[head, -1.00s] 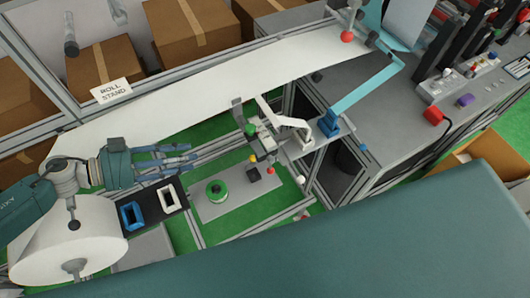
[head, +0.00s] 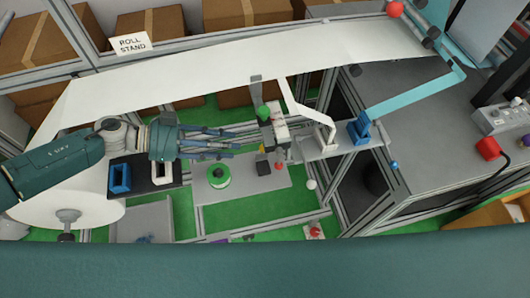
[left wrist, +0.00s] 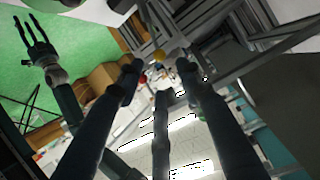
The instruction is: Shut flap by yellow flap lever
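The yellow flap lever shows as a small yellow knob (head: 262,149) on the splice unit (head: 276,130), partly hidden beside a black block. It also shows as a yellow ball (left wrist: 159,56) in the left wrist view, just beyond my fingers. My left gripper (head: 238,146) reaches in from the left. Its fingertips are close to the yellow knob, and I cannot tell whether they touch it. In the left wrist view my left gripper (left wrist: 158,78) has its three fingers spread, with nothing held. My right gripper (left wrist: 38,42) shows there with spread fingers, away from the unit. The flap cannot be made out clearly.
A white web (head: 230,70) runs above the unit. A red knob (head: 279,166) and a green spool (head: 219,176) lie close by. A blue-handled arm (head: 410,98) is on the right. Blue (head: 120,178) and white (head: 162,172) frames sit on a dark tray below my arm.

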